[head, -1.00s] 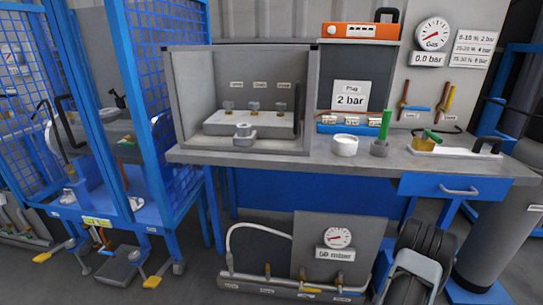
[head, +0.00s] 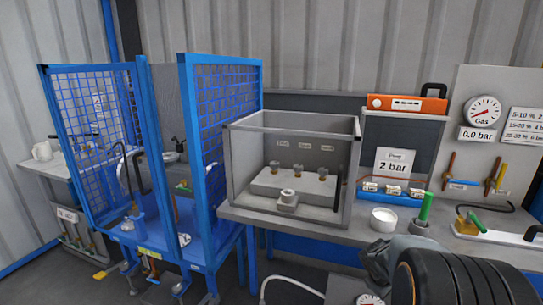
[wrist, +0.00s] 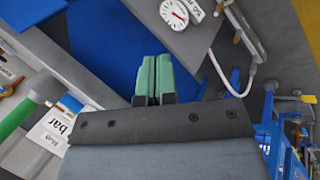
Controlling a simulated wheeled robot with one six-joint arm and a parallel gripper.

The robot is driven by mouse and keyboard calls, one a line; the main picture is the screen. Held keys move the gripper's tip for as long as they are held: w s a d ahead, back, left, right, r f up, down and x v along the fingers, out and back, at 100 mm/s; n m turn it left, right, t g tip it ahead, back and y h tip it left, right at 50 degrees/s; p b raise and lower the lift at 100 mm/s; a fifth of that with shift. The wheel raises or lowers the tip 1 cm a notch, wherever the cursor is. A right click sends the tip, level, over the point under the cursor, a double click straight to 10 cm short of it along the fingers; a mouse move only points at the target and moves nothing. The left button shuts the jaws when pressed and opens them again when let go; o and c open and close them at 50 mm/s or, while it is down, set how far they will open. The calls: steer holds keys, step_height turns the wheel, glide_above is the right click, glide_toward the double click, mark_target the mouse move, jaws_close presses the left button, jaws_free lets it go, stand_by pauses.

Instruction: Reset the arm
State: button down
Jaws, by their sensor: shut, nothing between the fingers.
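My gripper (wrist: 154,80) shows in the wrist view, with its two green fingers side by side and pressed together. Nothing is between them. The wrist view is turned sideways over the area in front of the bench, with a blue panel (wrist: 107,48) behind the fingertips. In the head view, a dark ribbed part of my arm (head: 445,275) rises at the lower right. The gripper itself is not in the head view.
A grey box (head: 238,165) with several small fittings stands on the bench. A white cup (head: 384,218), a green-handled item (head: 425,208) and a gas gauge (head: 484,111) are to its right. A blue mesh cage (head: 222,110) stands left. The gauge panel (wrist: 180,13) shows in the wrist view.

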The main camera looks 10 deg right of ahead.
steer(key=s+a+r+m+y+p, duration=0.2)
steer(key=s+a+r+y+p, duration=0.1)
steer(key=a+r, duration=0.8)
steer(key=s+a+r+m+t+y+p, duration=0.1)
steer(key=s+a+r+m+y+p, duration=0.1)
steer(key=s+a+r+p, duration=0.4)
steer(key=a+r+p, duration=0.2)
steer(key=a+r, duration=0.3)
steer(key=a, duration=0.2)
steer(key=shift+s+t+y, duration=0.15)
steer(key=shift+t+y, duration=0.15)
steer(key=shift+y, duration=0.1)
